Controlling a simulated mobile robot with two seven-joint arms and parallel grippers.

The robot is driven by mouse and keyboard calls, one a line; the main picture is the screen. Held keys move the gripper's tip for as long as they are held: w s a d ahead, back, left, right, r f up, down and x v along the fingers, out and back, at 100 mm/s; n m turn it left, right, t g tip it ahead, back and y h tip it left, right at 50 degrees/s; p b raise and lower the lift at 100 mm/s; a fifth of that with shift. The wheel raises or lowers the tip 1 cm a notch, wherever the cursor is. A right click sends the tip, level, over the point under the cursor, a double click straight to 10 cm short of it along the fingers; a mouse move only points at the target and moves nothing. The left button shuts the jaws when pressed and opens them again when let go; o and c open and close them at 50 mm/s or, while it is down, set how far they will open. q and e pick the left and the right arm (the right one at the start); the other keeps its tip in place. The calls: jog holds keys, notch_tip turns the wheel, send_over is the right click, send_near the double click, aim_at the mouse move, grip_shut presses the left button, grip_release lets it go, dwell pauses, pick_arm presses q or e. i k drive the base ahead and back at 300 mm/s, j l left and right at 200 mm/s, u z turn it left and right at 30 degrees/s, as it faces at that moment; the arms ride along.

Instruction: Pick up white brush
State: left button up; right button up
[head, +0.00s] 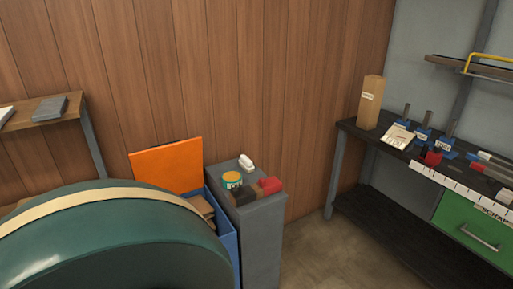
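A small white object (246,162), which looks like the white brush, sits on top of a narrow grey cabinet (263,238) near the middle of the head view. It is near the cabinet's back edge, and its bristles cannot be made out. Neither of my grippers is in view.
A yellow-and-teal can (232,180) and a red-and-black object (270,185) share the cabinet top. A blue bin (222,227) with an orange panel (167,166) stands left of it. A large dark green rounded body (110,250) fills the lower left. Floor (325,250) is clear before the right workbench (365,134).

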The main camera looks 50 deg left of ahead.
aim_at(245, 162)
jog(key=i+u, duration=0.35)
jog(key=i, duration=0.4)
jog(key=i+l+u, duration=0.15)
jog(key=i+u, duration=0.2)
jog(key=i, duration=0.4)
jog(key=i+u, duration=0.8)
jog(key=i+l+u, duration=0.25)
jog(key=u, duration=0.15)
jog(key=i+l+u, duration=0.15)
jog(key=i+u, duration=0.2)
jog(key=i+l+u, duration=0.2)
jog(key=u, duration=0.15)
jog(key=i+l+u, duration=0.35)
